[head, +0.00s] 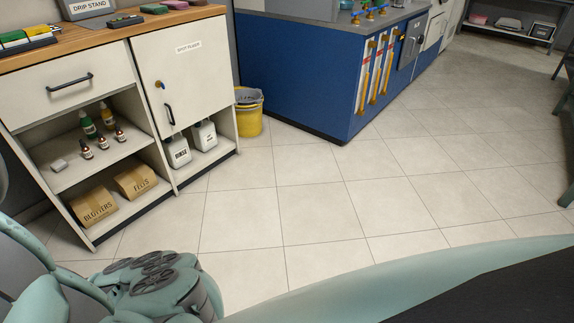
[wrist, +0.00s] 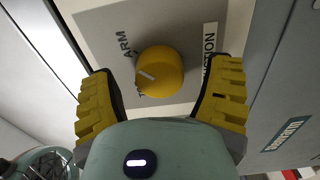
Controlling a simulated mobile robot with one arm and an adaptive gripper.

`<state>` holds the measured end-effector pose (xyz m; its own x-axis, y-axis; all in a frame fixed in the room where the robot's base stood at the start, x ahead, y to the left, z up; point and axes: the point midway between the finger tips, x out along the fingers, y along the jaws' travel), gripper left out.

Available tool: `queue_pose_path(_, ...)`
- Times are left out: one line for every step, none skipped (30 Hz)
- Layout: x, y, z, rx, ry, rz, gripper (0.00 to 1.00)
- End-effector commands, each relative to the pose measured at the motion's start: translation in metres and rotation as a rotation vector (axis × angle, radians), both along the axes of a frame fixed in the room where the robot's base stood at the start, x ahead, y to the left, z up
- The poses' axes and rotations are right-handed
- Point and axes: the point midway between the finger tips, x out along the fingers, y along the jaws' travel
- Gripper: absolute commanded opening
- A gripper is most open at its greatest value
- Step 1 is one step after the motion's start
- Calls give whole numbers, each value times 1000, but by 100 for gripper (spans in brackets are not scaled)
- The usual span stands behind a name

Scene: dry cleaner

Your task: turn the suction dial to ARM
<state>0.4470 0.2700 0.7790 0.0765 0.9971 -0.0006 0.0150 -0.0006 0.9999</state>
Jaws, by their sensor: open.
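The suction dial (wrist: 160,72) is a round yellow knob on a grey plate (wrist: 100,25) in the wrist view. A short white pointer line shows on the left part of its face. The word ARM is printed at the dial's upper left; a second word at its lower left is mostly hidden by the knob. A white label ending in "CTION" is on the right, partly behind a finger. My gripper (wrist: 165,76) is open, with one yellow ridged finger on each side of the dial. I see gaps between fingers and knob; depth is hard to judge. The head view shows neither dial nor gripper.
In the wrist view a grey panel with a green label (wrist: 287,134) stands close on the right. In the head view are a white cabinet (head: 180,75), a yellow bucket (head: 249,118) and a blue counter (head: 300,75). The tiled floor (head: 320,205) between is clear.

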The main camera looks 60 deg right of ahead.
Motion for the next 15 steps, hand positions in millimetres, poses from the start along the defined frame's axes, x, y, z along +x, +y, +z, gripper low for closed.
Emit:
queue_pose_path(1, -2, 0, 0, 0, -3, 78)
queue_pose_path(1, -3, 0, 0, 0, -4, 78)
queue_pose_path(1, -6, 0, 0, 0, -5, 78)
queue_pose_path(1, -8, 0, 0, 0, -6, 78)
queue_pose_path(1, -11, 0, 0, 0, -6, 78)
queue_pose_path(1, -15, 0, 1, 0, -7, 78)
queue_pose_path(1, -19, 0, 1, 0, -7, 78)
queue_pose_path(1, -23, 0, 1, 0, -10, 78)
queue_pose_path(1, -28, 0, 0, 0, -12, 78)
queue_pose_path(1, -33, 0, -1, -1, -12, 78)
queue_pose_path(0, -37, 0, -1, -1, -10, 78)
queue_pose_path(0, -43, 0, -1, -1, -10, 78)
queue_pose_path(-1, -47, 0, -1, 0, -12, 78)
queue_pose_path(-1, -51, 0, 0, 1, -13, 78)
queue_pose_path(-2, -57, 0, 0, 0, -11, 78)
